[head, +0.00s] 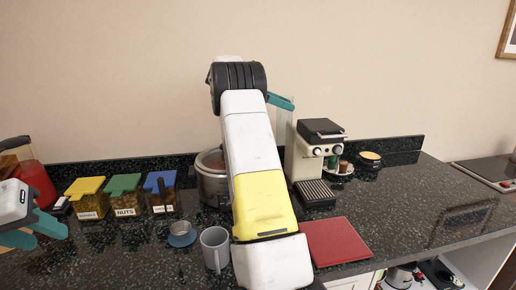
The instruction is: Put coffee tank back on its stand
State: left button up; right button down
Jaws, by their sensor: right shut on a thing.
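The beige coffee machine (306,158) with a black top stands on the dark counter in the head view, right of my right arm. A pale, upright, panel-like piece (285,127), apparently the coffee tank, shows at the machine's back left. My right arm reaches up across the middle. A teal finger of my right gripper (282,101) shows just above this piece, shut on it as far as I can see. The arm hides the rest of the grip, and I cannot tell whether the piece touches the machine. My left gripper (42,232) is open and empty at the left edge.
Jars with yellow (86,186), green (124,183) and blue (160,182) lids stand at the left. A grey mug (214,247), a small blue-based cup (181,236) and a pot (211,182) are near my arm. A red board (338,242) lies right. The right counter is mostly clear.

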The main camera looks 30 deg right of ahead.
notch_tip(320, 180, down, 16)
jog(key=shift+f, duration=0.4)
jog(key=c, duration=0.8)
grip_release()
